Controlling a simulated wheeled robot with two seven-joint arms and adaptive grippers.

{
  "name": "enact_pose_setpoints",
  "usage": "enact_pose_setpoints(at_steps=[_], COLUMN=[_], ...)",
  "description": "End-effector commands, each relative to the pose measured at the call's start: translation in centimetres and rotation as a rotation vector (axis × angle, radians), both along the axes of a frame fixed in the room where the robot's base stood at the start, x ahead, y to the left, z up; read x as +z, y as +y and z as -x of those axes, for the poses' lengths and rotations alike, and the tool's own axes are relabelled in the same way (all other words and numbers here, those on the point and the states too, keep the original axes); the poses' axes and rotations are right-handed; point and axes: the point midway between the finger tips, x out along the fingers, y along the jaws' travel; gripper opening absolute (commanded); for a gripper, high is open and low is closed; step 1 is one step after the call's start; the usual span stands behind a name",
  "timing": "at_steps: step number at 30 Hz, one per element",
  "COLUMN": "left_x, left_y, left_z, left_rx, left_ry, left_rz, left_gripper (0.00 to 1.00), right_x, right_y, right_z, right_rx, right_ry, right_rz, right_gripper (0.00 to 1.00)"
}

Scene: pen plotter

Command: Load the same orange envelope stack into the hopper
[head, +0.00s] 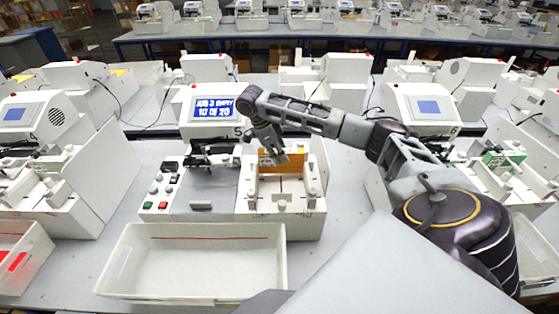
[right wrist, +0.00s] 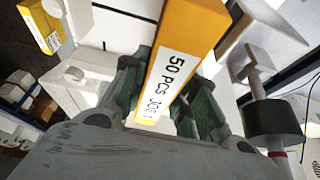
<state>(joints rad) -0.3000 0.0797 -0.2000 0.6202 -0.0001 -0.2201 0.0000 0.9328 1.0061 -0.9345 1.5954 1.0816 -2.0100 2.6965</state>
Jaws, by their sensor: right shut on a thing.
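The orange envelope stack (head: 291,157) stands at the back of the white hopper (head: 312,200) in the middle plotter, in the head view. In the right wrist view the stack (right wrist: 188,45) shows a white label reading "50 PCS" and is between the green-padded fingers. My right gripper (head: 274,158) is shut on the stack, coming down on it from above; it also shows in the right wrist view (right wrist: 165,105). The lower edge of the stack is partly hidden, so I cannot tell whether it touches the hopper floor. My left gripper is not in view.
The plotter's screen (head: 213,108) reads "JOB 3 EMPTY 10 OF 20". A control panel with a green button (head: 148,205) and a red button (head: 163,205) lies left of the hopper. An empty white bin (head: 190,292) stands in front. Similar machines stand on both sides.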

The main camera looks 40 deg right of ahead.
Motion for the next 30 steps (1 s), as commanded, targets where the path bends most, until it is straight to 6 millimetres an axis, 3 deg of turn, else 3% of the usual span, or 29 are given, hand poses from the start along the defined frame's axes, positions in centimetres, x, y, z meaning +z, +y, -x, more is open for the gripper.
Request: enact_pose_setpoints(at_steps=[9, 23, 24, 28, 30], left_x=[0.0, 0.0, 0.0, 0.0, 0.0], left_y=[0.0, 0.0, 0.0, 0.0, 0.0], left_z=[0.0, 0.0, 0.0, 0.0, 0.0], left_rx=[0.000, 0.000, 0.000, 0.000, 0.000], left_ry=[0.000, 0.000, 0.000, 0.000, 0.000], left_rz=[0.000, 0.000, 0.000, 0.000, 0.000], left_gripper=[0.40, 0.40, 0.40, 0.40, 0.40], right_x=[-2.9, -3.3, -3.2, -3.2, -3.2], right_y=[0.0, 0.0, 0.0, 0.0, 0.0], right_z=[0.0, 0.0, 0.0, 0.0, 0.0], right_rx=[0.000, -0.001, -0.001, -0.001, -0.001], right_ry=[0.000, 0.000, 0.000, 0.000, 0.000], right_rz=[0.000, 0.000, 0.000, 0.000, 0.000], right_gripper=[0.00, 0.00, 0.33, 0.50, 0.50])
